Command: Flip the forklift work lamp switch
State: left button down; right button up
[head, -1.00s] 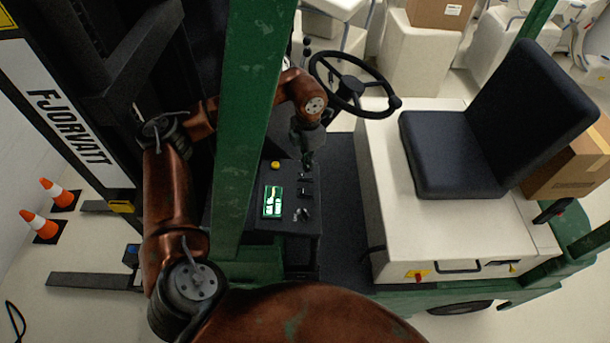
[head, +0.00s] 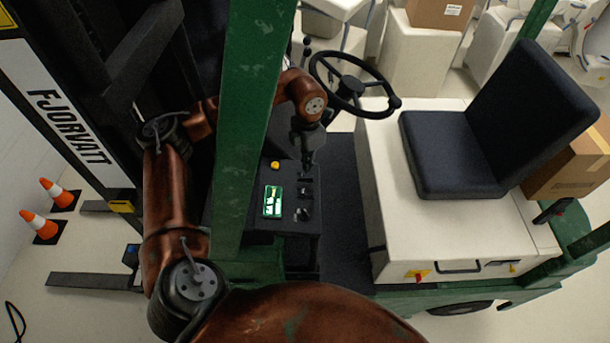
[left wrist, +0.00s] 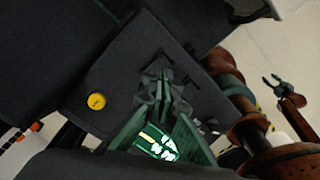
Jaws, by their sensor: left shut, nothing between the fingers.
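The dark control panel (head: 250,222) of the forklift carries a small row of dark switches (head: 305,181) and more dark controls (head: 303,214) nearer me. I cannot tell which one is the work lamp switch. My left gripper (head: 308,169) is shut and empty, pointing down at the panel by the upper switches. In the left wrist view its fingertips (left wrist: 163,90) are together in front of dark switch shapes, which they partly hide. I cannot tell whether they touch. A small dark gripper (left wrist: 273,79), likely my right one, shows far off there; its jaw state is unclear.
A yellow button (head: 275,165) and a lit green display (head: 272,202) are on the panel. A green post (head: 247,120) crosses in front of my left arm. The steering wheel (head: 352,88) and black seat (head: 455,150) stand to the right.

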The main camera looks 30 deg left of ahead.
aim_at(307, 176)
pick_arm(q)
jog(key=shift+f, duration=0.4)
pick_arm(e)
jog(key=shift+d+f, duration=0.25)
jog(key=shift+d, duration=0.1)
pick_arm(q)
jog(key=shift+f+b, duration=0.35)
jog(key=shift+b, duration=0.15)
pick_arm(e)
jog(key=shift+f, duration=0.2)
pick_arm(q)
jog(key=shift+f, duration=0.3)
pick_arm(e)
jog(key=shift+a+f, duration=0.25)
jog(key=shift+a, duration=0.05)
pick_arm(q)
jog(key=shift+f+b, duration=0.6)
pick_arm(e)
jog(key=shift+d+f, duration=0.25)
jog(key=shift+f, duration=0.15)
pick_arm(q)
jog(key=shift+s, duration=0.1)
pick_arm(e)
jog(key=shift+s, duration=0.1)
